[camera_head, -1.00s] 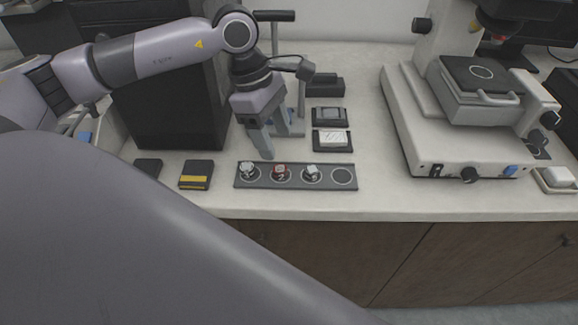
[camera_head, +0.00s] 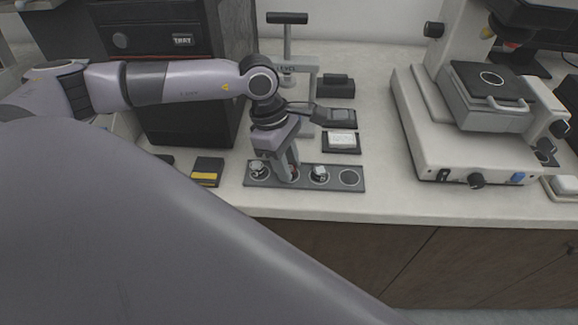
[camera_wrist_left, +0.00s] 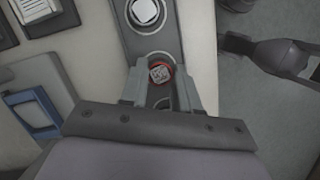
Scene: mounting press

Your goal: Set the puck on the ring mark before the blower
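A dark strip (camera_head: 334,186) with a row of ring marks lies near the counter's front edge. A puck with a red rim (camera_wrist_left: 161,73) sits on it, mostly hidden by the fingers in the head view. A puck with a pale top (camera_head: 319,172) stands to its right and another pale one (camera_head: 257,168) to its left; the rightmost ring mark (camera_head: 349,177) is empty. My left gripper (camera_head: 290,178) points down at the red-rimmed puck. In the left wrist view its fingers are apart, one on each side of this puck. I cannot tell which thing is the blower.
A microscope-like machine (camera_head: 455,140) with a ring-marked black plate (camera_head: 491,78) stands at the right. A small hand press (camera_head: 288,50) and dark boxes (camera_head: 340,140) stand behind the strip. A black and yellow block (camera_head: 207,172) lies left of it. The counter right of the strip is clear.

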